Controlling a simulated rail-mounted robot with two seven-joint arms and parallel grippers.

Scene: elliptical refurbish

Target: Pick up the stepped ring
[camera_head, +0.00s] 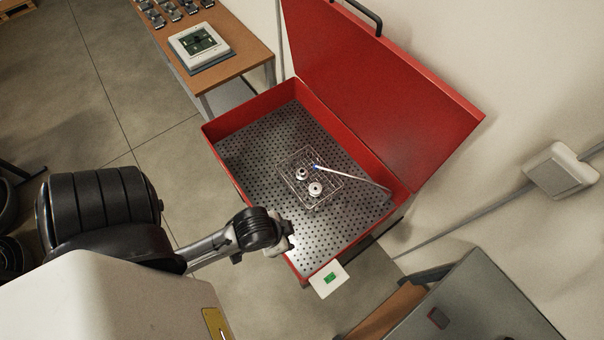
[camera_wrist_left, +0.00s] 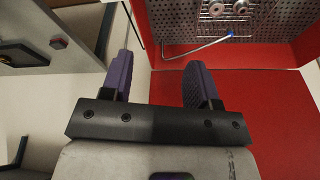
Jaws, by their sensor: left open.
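Two small, pale metal round parts lie in a wire basket (camera_head: 334,201) inside the red box. One is the rear-left part (camera_head: 302,174), the other the front-right part (camera_head: 315,189). I cannot tell which is the stepped ring. Both also show at the top edge of the left wrist view, as one part (camera_wrist_left: 216,8) and the other part (camera_wrist_left: 241,6). My left gripper (camera_wrist_left: 160,58) is open and empty, its purple fingers apart from both parts. In the head view my left arm's end is over the box's front edge; its fingers are not clear. My right gripper is not in view.
The red box (camera_head: 240,120) has a perforated floor and a raised lid (camera_head: 385,80). A wooden table (camera_head: 245,60) with a white device stands behind left; a grey cabinet (camera_head: 470,305) stands front right.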

